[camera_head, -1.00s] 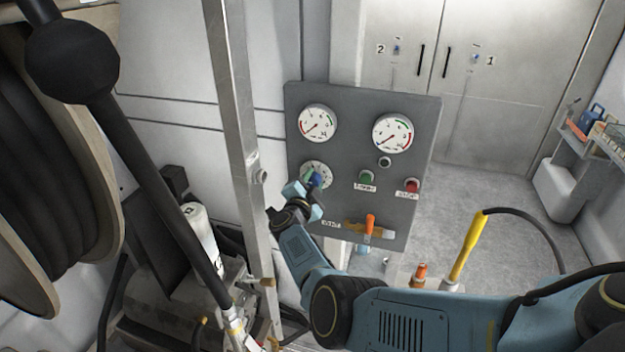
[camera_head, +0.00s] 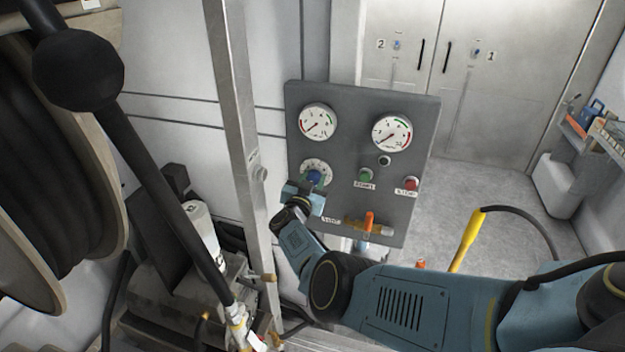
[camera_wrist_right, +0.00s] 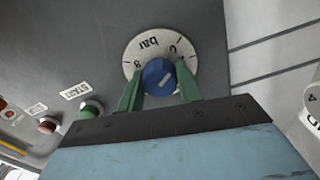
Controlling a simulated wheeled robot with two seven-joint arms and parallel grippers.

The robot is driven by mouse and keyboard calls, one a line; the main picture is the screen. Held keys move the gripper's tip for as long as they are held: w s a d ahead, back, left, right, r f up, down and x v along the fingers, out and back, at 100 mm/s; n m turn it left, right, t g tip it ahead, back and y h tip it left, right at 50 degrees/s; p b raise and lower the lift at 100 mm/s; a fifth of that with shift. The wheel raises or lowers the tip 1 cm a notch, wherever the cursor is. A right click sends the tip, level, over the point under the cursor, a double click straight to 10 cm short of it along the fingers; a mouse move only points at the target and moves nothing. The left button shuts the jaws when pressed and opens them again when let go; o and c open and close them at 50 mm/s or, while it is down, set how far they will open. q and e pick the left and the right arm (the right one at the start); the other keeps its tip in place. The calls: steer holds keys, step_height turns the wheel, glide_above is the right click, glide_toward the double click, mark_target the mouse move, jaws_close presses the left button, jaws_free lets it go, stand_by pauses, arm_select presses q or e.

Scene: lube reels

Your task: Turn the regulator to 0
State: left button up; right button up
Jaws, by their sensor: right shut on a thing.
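The regulator is a blue knob (camera_head: 314,177) in front of a white round dial (camera_head: 325,165) at the lower left of the grey panel. In the right wrist view the blue knob (camera_wrist_right: 159,77) carries a short pale slanted mark, and its dial (camera_wrist_right: 137,47) shows "bar", a 0 and an 8. The mark slants up right, on the side of the 0; whether it lines up with it I cannot tell. My right gripper (camera_head: 314,187) is at the knob, its green fingers (camera_wrist_right: 160,86) on either side and shut on it. My left gripper is not in view.
The panel (camera_head: 345,195) also bears two gauges (camera_head: 318,122), a green start button (camera_head: 366,174), a red stop button (camera_head: 411,183) and an orange-handled valve (camera_head: 369,222). A metal post (camera_head: 238,110) stands left of it. A hose reel (camera_head: 60,180) fills the left side.

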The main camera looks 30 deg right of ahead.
steer(key=shift+n, duration=0.3)
steer(key=o, duration=1)
steer(key=p+v, duration=0.6)
steer(key=v, duration=0.7)
steer(key=shift+a+p, duration=0.2)
steer(key=shift+p, duration=0.1)
steer(key=shift+s, duration=0.1)
